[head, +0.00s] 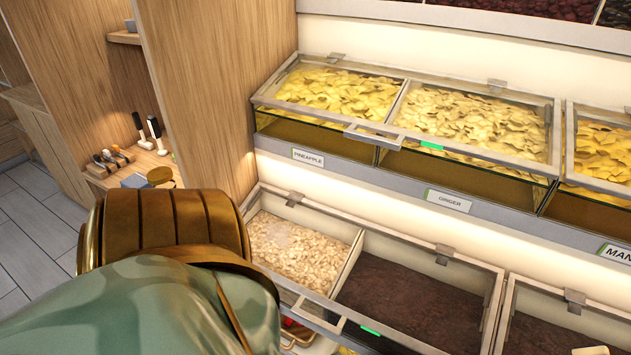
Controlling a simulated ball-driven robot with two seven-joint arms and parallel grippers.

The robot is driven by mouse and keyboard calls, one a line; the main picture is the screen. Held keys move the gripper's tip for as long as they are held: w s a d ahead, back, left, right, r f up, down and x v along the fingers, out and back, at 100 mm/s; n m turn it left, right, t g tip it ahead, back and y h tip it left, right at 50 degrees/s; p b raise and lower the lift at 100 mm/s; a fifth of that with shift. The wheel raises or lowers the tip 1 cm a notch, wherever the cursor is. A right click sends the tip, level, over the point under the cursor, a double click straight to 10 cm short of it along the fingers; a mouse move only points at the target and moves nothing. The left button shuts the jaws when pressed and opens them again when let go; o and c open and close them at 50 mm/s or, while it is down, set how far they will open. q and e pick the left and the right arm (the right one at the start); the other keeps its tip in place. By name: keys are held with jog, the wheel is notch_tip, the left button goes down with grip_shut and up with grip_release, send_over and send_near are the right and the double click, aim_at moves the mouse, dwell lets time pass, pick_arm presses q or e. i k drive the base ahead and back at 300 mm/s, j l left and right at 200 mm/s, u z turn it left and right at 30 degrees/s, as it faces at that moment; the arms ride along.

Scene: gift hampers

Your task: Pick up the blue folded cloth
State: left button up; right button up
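A small blue-grey flat item (135,181) lies on the wooden shelf at the left, beside a round brown item (159,176). It may be the folded cloth, but it is too small and partly covered to be sure. No other blue cloth shows. Neither of my grippers is in view. A large green and bronze part of my own body fills the lower left and hides what is behind it.
Glass-lidded bins of yellow dried fruit (340,92) stand on the upper shelf, labelled pineapple and ginger. Lower bins hold pale pieces (300,250) and dark contents (410,300). A wooden partition (205,110) separates them from the left shelf. Tiled floor (40,225) shows free at far left.

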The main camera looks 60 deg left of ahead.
aim_at(138, 180)
jog(key=u, duration=3.25)
